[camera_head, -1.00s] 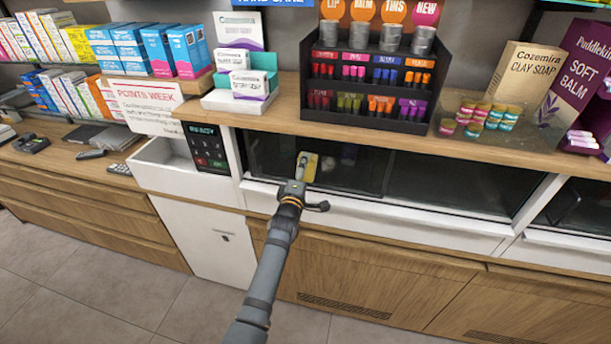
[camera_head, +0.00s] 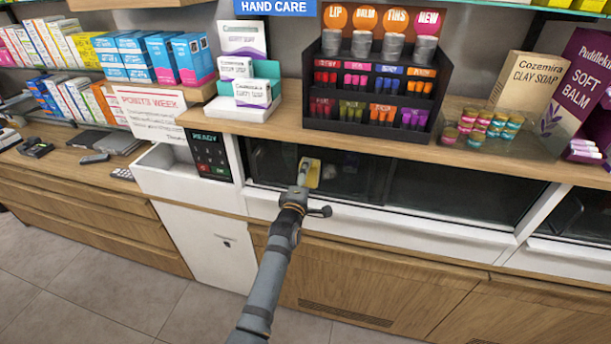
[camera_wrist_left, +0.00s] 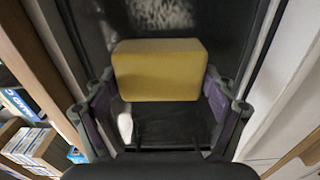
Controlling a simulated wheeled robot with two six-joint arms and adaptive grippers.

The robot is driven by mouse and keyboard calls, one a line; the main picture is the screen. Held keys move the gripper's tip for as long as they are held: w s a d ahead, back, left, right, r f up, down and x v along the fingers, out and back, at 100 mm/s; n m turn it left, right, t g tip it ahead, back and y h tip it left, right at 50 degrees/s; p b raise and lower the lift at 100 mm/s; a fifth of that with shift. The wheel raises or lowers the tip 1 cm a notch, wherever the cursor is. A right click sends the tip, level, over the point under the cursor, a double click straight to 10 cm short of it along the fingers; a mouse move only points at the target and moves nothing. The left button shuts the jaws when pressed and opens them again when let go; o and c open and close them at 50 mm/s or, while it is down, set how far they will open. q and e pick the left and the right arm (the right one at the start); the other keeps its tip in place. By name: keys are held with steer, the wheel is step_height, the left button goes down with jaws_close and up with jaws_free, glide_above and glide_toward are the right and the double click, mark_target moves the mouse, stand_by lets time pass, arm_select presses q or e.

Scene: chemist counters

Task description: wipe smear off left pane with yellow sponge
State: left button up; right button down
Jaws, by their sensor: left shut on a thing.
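The yellow sponge (camera_head: 314,174) is held at the left pane (camera_head: 268,160), a dark glass panel in the white-framed counter front. My left gripper (camera_head: 304,172) is shut on the sponge. In the left wrist view the sponge (camera_wrist_left: 158,70) sits between the two fingers, with the dark pane behind it. A whitish speckled smear (camera_wrist_left: 165,13) shows on the pane just above the sponge in that view. The sponge hides part of the pane, and I cannot tell whether it touches the glass. My right gripper is not in view.
A dark right pane (camera_head: 455,192) adjoins the left one. A wooden counter top (camera_head: 285,125) overhangs the panes and carries a black lip balm display (camera_head: 375,135), soap boxes and small jars. A keypad (camera_head: 210,153) is left of the pane.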

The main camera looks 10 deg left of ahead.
arm_select(q)
steer(key=shift+s+a+f+p, duration=0.1)
steer(key=shift+a+f+p, duration=0.2)
steer(key=shift+f+p, duration=0.1)
steer(key=shift+a+r, duration=0.1)
steer(key=shift+a, duration=0.75)
steer(key=shift+w+a+b, duration=0.2)
steer(key=shift+a+b, duration=0.15)
steer(key=shift+a, duration=0.6)
steer(key=shift+a+r, duration=0.1)
steer(key=shift+a, duration=0.9)
steer(key=shift+s+d, duration=0.1)
steer(key=shift+s, duration=0.4)
steer(key=s+p, duration=0.1)
steer(key=s, duration=0.3)
steer(key=shift+s+p, duration=0.35)
steer(key=shift+s, duration=0.05)
